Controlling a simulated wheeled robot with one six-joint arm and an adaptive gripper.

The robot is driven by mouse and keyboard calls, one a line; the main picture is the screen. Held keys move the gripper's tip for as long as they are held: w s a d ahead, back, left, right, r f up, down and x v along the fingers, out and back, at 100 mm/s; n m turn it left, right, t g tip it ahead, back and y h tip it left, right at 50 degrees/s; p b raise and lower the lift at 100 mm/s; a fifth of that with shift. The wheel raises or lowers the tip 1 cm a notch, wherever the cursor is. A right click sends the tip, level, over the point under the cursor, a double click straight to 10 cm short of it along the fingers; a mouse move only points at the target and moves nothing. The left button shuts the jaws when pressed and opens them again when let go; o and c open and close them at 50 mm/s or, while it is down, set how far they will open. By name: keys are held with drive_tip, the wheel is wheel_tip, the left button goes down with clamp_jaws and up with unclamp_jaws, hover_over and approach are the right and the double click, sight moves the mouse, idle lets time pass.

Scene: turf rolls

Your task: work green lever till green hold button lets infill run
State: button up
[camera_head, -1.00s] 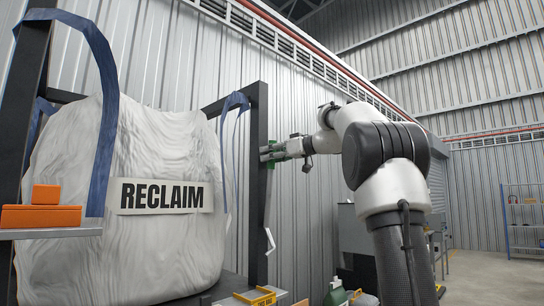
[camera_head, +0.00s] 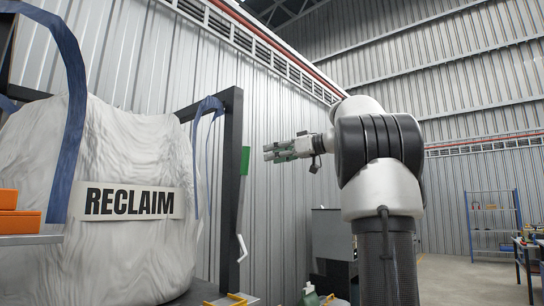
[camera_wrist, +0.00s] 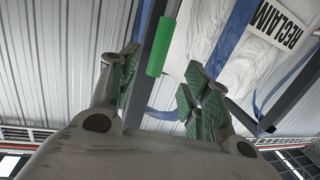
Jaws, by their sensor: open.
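A green piece (camera_head: 245,161) sits on the dark right post of the bag frame, and I cannot tell whether it is the lever's grip or the button. The wrist view shows a long green piece (camera_wrist: 161,47) beyond and between my finger pads. My gripper (camera_head: 271,152) is open, its jaws empty, and points left at about the green piece's height. In the head view it appears right of that piece with a gap. The wrist view shows my gripper's (camera_wrist: 161,75) green pads spread apart. No labelled hold button can be made out.
A white bulk bag (camera_head: 120,245) marked RECLAIM hangs by blue straps in the dark frame (camera_head: 227,200). A white hooked bar (camera_head: 241,248) hangs low by the post. A grey cabinet (camera_head: 334,235) stands behind my arm. Blue shelving (camera_head: 493,222) is far right.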

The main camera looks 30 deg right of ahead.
drive_tip(key=shift+s+a+r, duration=0.15)
drive_tip(key=shift+a+r, duration=0.05)
drive_tip(key=shift+r, duration=0.05)
drive_tip(key=c, duration=0.5)
drive_tip(key=shift+n, duration=0.3)
drive_tip(key=s+a+r, duration=0.2)
drive_tip(key=s+a, duration=0.1)
drive_tip(key=shift+s+a, duration=0.15)
drive_tip(key=shift+s, duration=0.05)
clamp_jaws()
drive_tip(key=n+t+h, duration=0.5)
drive_tip(key=n+h, duration=0.1)
drive_tip(key=n, duration=2.5)
approach(248, 165)
drive_tip(key=shift+m, duration=0.3)
drive_tip(key=w, duration=0.4)
drive_tip(key=w+a+r, duration=0.1)
drive_tip(key=w, duration=0.2)
